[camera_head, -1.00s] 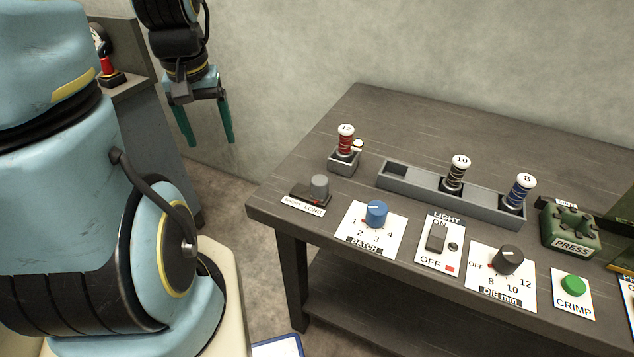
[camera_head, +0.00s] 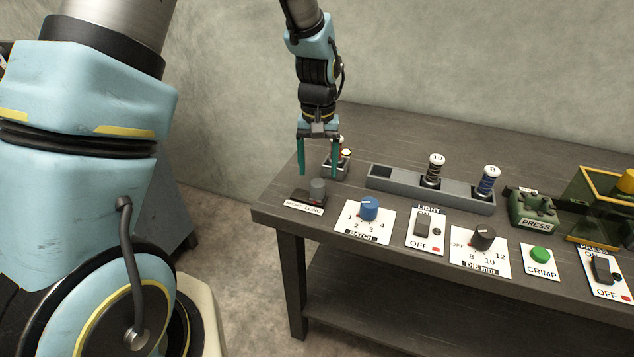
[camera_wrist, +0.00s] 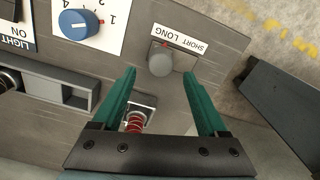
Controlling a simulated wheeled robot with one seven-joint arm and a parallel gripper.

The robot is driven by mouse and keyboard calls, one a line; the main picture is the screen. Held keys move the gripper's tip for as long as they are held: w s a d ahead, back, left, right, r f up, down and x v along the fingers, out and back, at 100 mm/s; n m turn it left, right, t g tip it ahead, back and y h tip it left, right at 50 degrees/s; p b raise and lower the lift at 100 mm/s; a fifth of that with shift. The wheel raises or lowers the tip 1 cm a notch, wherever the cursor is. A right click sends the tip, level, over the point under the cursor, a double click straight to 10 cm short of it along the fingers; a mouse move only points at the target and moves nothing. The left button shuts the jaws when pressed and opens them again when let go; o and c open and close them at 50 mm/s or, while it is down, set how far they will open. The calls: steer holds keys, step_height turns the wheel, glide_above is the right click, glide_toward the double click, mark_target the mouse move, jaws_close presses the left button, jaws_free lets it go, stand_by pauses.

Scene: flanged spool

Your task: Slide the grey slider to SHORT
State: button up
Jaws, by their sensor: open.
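The grey slider (camera_head: 317,187) stands on a dark base at the table's front left corner, behind a SHORT/LONG label (camera_head: 304,208). Its knob sits toward the LONG end. In the wrist view the slider knob (camera_wrist: 160,62) shows ahead of the fingertips, with the label (camera_wrist: 180,38) upside down. My gripper (camera_head: 319,172) is open and empty, with green fingers pointing down, above and slightly behind the slider. In the wrist view the open fingers (camera_wrist: 162,72) frame the knob from a distance, without visible contact.
A red spool (camera_wrist: 136,121) in a small holder (camera_head: 336,170) stands behind the slider, close to my fingers. The blue BATCH dial (camera_head: 369,208) is right of the slider. A grey rack (camera_head: 430,190) holds two spools farther right. The table's left edge is near.

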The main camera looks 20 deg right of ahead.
mark_target(318, 181)
steer(key=shift+f+p, duration=0.5)
steer(key=shift+f, duration=2.3)
steer(key=shift+c, duration=0.2)
jaws_close()
